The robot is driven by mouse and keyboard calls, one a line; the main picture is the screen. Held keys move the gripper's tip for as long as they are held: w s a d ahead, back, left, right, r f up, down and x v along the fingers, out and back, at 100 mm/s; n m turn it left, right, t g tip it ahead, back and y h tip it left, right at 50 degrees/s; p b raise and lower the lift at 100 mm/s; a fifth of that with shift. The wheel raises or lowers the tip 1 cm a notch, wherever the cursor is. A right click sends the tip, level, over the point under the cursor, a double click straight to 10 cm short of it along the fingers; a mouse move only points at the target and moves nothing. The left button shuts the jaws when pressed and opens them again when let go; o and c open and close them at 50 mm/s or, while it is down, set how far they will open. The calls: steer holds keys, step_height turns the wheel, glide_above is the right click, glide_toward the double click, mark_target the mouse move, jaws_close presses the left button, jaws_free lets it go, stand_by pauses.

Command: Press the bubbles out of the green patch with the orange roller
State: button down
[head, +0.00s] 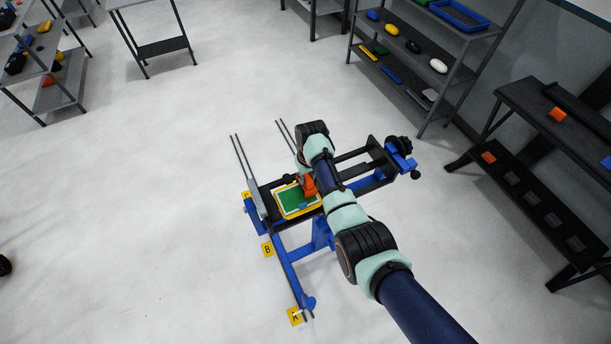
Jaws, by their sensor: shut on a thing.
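The green patch (291,201) lies in a yellow-edged frame with a white inner border, on the blue and black stand. Part of it is hidden behind my arm and the orange tool. The orange roller (309,186) is over the right side of the patch, just beside my wrist. My gripper (303,178) is mostly hidden by my arm's last links and is shut on the orange roller. I cannot tell whether the roller touches the patch. A small blue piece (303,206) shows at the patch's lower right. Bubbles are too small to make out.
The stand has black rails, thin rods at the upper left and a black knob (399,144) at the right. Yellow lettered markers (267,249) sit along the blue beam. Shelves (420,75) and a dark bench (545,110) stand at the right.

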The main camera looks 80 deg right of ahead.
steer(key=shift+s+d, duration=0.1)
steer(key=shift+s, duration=0.1)
step_height(320, 180, up, 7)
steer(key=p, duration=0.7)
steer(key=shift+r, duration=0.15)
